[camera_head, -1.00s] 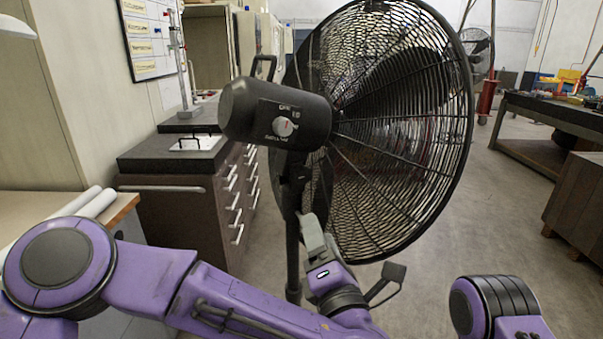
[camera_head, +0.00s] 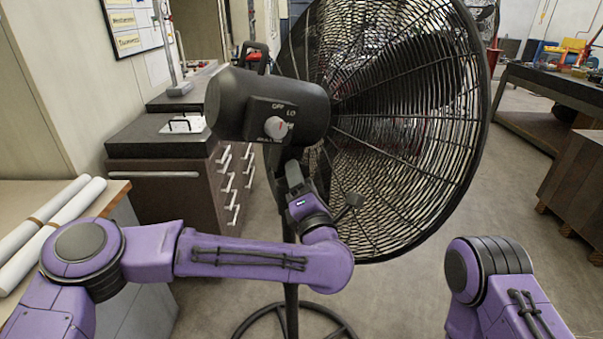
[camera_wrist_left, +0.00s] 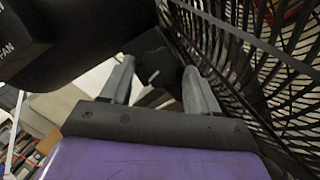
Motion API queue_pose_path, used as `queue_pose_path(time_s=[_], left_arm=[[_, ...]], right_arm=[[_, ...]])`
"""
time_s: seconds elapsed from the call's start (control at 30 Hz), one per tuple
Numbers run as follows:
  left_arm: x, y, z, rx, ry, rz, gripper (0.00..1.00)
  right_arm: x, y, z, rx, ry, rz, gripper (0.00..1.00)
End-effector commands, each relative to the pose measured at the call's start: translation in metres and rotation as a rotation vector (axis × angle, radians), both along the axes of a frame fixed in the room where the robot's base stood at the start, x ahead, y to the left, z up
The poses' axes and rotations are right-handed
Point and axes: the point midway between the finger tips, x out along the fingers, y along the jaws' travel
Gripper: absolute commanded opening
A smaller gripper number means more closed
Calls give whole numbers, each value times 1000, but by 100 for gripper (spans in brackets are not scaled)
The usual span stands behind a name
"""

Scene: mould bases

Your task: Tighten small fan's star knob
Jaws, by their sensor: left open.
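A black pedestal fan (camera_head: 395,130) stands close in front of me, its motor housing (camera_head: 235,103) facing me with a pale dial (camera_head: 276,127) on its back. My left gripper (camera_head: 292,176) is raised against the view of the pole, just below the housing. In the left wrist view, the left gripper (camera_wrist_left: 157,68) is open, its grey fingers either side of a dark part (camera_wrist_left: 155,66) under the housing (camera_wrist_left: 70,35). I cannot make out a star shape on that part or whether the fingers touch it. The fan's wire cage (camera_wrist_left: 260,75) runs close along the right finger.
A drawer cabinet (camera_head: 165,180) stands behind on the left. A bench with white paper rolls (camera_head: 55,225) is near left. The fan's round foot ring (camera_head: 255,312) is on the floor.

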Motion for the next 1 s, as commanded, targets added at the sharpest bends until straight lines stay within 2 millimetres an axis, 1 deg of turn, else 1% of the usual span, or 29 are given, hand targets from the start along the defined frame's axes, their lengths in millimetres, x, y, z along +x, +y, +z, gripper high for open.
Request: queue_pose_path(time_s=[0.23, 0.27, 0.3, 0.37, 0.67, 0.87, 1.0], left_arm=[[1, 0, 0, -1, -1, -1, 61], [1, 0, 0, -1, -1, -1, 51], [1, -1, 0, -1, -1, -1, 38], [1, -1, 0, -1, 0, -2, 19], [1, -1, 1, 18, 12, -2, 20], [0, -1, 5, 94, 57, -3, 20], [0, 0, 8, 185, 112, -2, 20]], right_arm=[[0, 0, 0, 0, 0, 0, 43], [0, 0, 0, 0, 0, 0, 43], [0, 0, 0, 0, 0, 0, 43], [0, 0, 0, 0, 0, 0, 43], [0, 0, 3, 0, 0, 0, 43], [0, 0, 12, 0, 0, 0, 43], [0, 0, 22, 0, 0, 0, 43]])
